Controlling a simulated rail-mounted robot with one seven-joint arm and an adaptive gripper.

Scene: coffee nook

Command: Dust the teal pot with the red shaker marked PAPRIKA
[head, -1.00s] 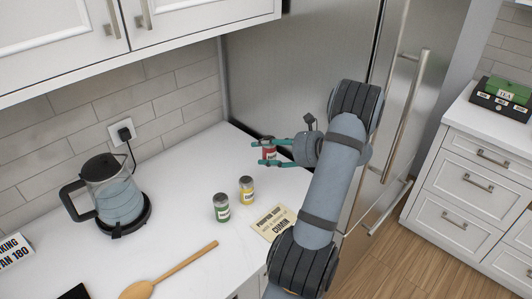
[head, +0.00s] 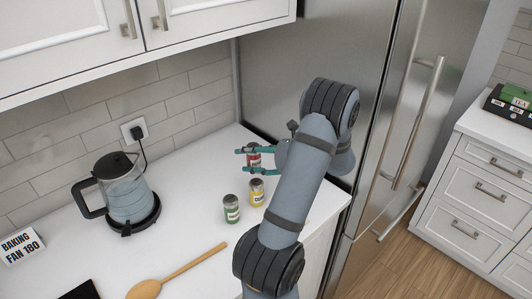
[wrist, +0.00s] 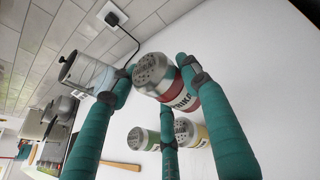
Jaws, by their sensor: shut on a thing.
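My gripper (head: 243,162) is shut on the red shaker (head: 253,158) and holds it over the back right of the white counter. In the wrist view the shaker (wrist: 182,98) sits between the teal fingers (wrist: 160,92), its silver holed top showing and part of its lettering, "RIKA", readable. It looks tilted in that view, whose camera is itself rolled. No teal pot shows clearly. Greyish cookware (wrist: 58,108) stands far off at the left of the wrist view, too small to tell its colour surely.
A green-labelled shaker (head: 231,209) and a yellow-labelled shaker (head: 256,192) stand below my gripper. A glass kettle (head: 127,195) is to the left, and a wooden spoon (head: 178,270) lies in front. A BAKING FAN 180 sign (head: 22,247) stands far left. The fridge (head: 330,60) borders the right.

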